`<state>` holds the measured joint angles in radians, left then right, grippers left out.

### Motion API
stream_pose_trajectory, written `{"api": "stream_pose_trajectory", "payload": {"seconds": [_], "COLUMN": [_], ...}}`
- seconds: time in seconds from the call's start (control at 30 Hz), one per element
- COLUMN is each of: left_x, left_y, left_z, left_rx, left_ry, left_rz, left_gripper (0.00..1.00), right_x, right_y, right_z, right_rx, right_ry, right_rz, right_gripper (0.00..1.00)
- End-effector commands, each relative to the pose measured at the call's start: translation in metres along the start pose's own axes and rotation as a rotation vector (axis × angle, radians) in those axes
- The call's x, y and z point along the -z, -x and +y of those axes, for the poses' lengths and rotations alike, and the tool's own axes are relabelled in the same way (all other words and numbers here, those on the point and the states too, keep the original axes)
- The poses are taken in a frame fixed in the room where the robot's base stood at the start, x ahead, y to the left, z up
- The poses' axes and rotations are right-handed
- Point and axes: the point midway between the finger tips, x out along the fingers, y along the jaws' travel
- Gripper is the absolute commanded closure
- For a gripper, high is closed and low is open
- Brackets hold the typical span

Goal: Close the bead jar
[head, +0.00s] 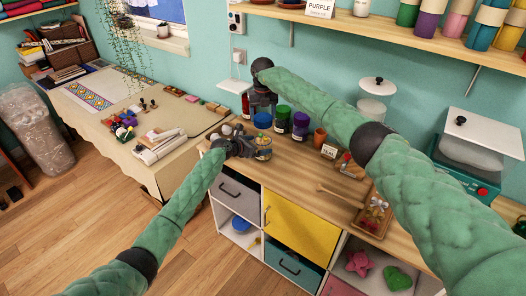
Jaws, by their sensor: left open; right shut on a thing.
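The bead jar (264,150), clear with small coloured beads inside, stands upright near the left end of the wooden cabinet top. My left gripper (244,146) is open at the left side of the jar; its fingers overlap the jar, and I cannot tell if they touch it. A blue lid (262,121) is above the jar, below my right gripper (262,110), which points down and is shut on it. The lid appears apart from the jar rim. The fingertips are small and partly hidden.
An orange-brown cup (320,137), a small sign (329,151) and a wooden tray (371,229) are farther right. A cloth-covered table (92,100) is left.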

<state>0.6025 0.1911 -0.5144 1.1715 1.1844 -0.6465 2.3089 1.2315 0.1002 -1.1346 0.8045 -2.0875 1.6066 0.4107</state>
Motion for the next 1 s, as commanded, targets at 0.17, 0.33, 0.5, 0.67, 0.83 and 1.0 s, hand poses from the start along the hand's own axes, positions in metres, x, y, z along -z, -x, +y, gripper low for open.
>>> {"api": "stream_pose_trajectory", "payload": {"seconds": [0.17,0.33,0.5,0.67,0.83,1.0], "left_x": [-0.001,0.0,0.0,0.0,0.0,0.0], "left_y": [-0.023,-0.034,-0.037,-0.037,-0.037,-0.037], "left_z": [0.0,0.0,0.0,0.0,0.0,0.0], "left_rx": [0.0,0.001,0.0,0.0,0.0,0.0], "left_ry": [0.001,0.0,0.0,0.0,0.0,0.0], "left_rz": [0.0,0.001,0.001,0.0,0.0,0.0], "left_gripper": [0.01,0.01,0.01,0.01,0.27,0.6], "right_x": [0.0,0.0,0.0,0.0,0.0,0.0], "right_y": [0.0,0.0,0.0,0.0,0.0,0.0], "right_z": [0.0,0.0,0.0,0.0,0.0,0.0], "right_rx": [0.0,0.0,0.0,0.0,0.0,0.0], "right_ry": [0.0,0.0,0.0,0.0,0.0,0.0], "right_rz": [0.0,0.0,0.0,0.0,0.0,0.0], "right_gripper": [0.54,0.54,0.54,0.54,0.54,0.54]}}
